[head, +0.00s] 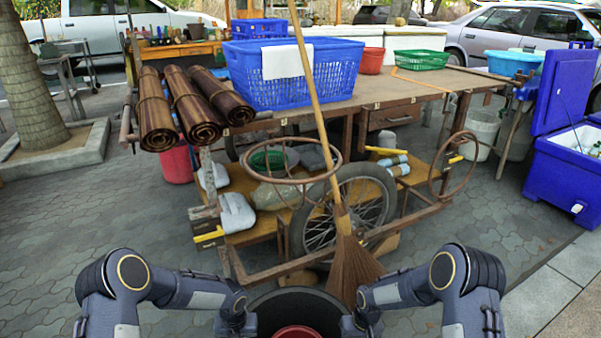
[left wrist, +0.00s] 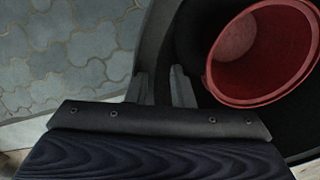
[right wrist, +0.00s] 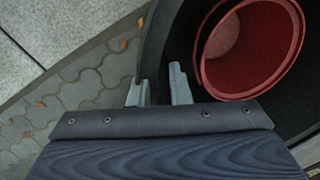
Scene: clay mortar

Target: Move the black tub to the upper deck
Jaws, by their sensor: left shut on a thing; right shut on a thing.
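The black tub (head: 306,297) is at the bottom centre of the head view, held between my two arms, with a red bucket (head: 298,331) inside it. My left gripper (left wrist: 163,84) is shut on the tub's wall (left wrist: 158,40) at its left side. My right gripper (right wrist: 158,85) is shut on the tub's wall (right wrist: 156,45) at its right side. The red bucket also shows in the right wrist view (right wrist: 245,50). The upper deck (head: 400,90) is the cart's wooden top, ahead of the tub. The tub's lower part is out of view.
A blue basket (head: 262,88), rolled mats (head: 180,105), a red bowl (head: 371,61) and a green basket (head: 421,60) stand on the deck. A broom (head: 345,255) leans against the cart front. A blue cooler (head: 560,175) stands right. The deck's front right is mostly clear.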

